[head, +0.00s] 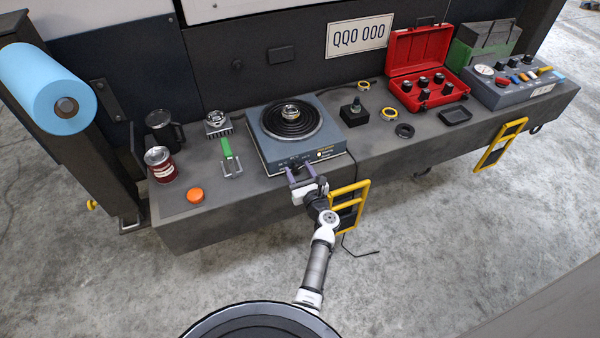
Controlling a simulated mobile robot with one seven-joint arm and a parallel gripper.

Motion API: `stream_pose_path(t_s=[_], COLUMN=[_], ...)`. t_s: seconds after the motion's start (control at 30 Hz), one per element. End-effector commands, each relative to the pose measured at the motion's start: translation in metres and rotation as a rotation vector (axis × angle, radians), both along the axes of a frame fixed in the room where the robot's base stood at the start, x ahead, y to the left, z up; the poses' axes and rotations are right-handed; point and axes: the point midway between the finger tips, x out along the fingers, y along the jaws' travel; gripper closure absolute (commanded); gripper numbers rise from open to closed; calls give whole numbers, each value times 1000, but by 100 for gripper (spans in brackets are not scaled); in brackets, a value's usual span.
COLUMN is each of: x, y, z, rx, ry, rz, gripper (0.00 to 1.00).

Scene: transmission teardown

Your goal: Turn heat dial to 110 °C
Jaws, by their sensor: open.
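A blue-grey hot plate (270,152) stands on the dark bench, with a round black coil (292,130) on top and a metal ring-shaped part (290,113) on the coil. The heat dial is on the front panel, behind my fingers; its setting cannot be read. My gripper (296,170) is open at the front panel, its two purple-grey fingers pointing at the dial area. I cannot tell whether the fingers touch the dial.
Left of the hot plate are a green-handled tool (231,157), an orange cap (195,195) and a red can (160,164). To the right stand a red case (418,48) and a grey control box (513,88). A yellow step frame (349,206) hangs below the bench, close to my arm.

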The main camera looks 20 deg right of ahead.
Motion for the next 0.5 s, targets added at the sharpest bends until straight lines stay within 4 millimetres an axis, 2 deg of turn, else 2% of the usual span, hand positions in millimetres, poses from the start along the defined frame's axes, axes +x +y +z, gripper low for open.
stream_pose_path(t_s=[0.17, 0.27, 0.5], x=[-10, -26, -81], y=[-1, -1, -3], z=[-1, -2, -3], rx=[0, -2, -2], ry=[0, 1, 2], rz=[-1, -1, -3], gripper=[49, 49, 49])
